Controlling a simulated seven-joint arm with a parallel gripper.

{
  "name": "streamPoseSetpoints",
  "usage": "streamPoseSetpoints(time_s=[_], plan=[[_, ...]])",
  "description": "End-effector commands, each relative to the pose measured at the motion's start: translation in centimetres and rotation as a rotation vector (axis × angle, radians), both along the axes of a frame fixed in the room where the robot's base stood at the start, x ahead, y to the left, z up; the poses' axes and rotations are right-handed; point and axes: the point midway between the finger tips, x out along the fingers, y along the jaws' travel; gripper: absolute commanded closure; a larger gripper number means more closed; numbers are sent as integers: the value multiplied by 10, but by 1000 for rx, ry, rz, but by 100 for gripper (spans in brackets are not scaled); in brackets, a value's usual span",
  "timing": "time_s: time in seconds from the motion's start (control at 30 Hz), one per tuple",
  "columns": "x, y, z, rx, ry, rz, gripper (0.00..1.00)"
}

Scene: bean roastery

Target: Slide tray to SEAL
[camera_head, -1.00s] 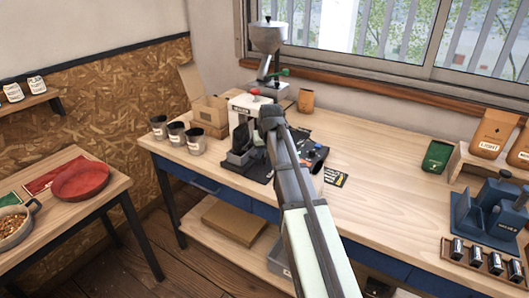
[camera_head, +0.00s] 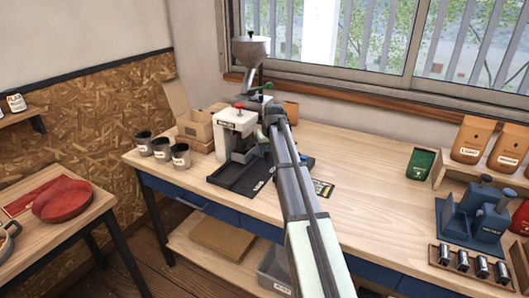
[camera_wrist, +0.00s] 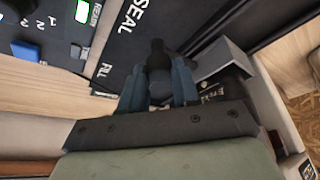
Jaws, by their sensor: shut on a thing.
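The sealing machine (camera_head: 238,125) is white with a red knob and stands on a black base (camera_head: 232,180) on the bench. In the wrist view, the black base (camera_wrist: 107,45) carries the white words SEAL and FILL. My gripper (camera_wrist: 158,72) is shut on a dark upright knob (camera_wrist: 157,50), close to the FILL mark; SEAL lies farther up the picture. A grey block-like part (camera_wrist: 220,58) is just right of the fingers. I cannot tell whether it is part of the tray. In the head view my arm hides the gripper and the knob.
Several dark cups (camera_head: 161,149) and a cardboard box (camera_head: 195,125) stand left of the machine. A hopper grinder (camera_head: 251,50) is behind it. A green bag (camera_head: 420,163) and a blue press (camera_head: 475,215) are to the right.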

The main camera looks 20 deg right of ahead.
Motion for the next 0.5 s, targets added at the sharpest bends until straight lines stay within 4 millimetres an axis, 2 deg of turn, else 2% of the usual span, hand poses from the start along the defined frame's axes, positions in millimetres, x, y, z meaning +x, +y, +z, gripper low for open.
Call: streamPoseSetpoints(time_s=[0.2,0.23,0.47,0.5], plan=[[0,0,0,0,-1,0,100],[0,0,0,0,-1,0,66],[-1,0,0,0,-1,0,44],[0,0,0,0,-1,0,44]])
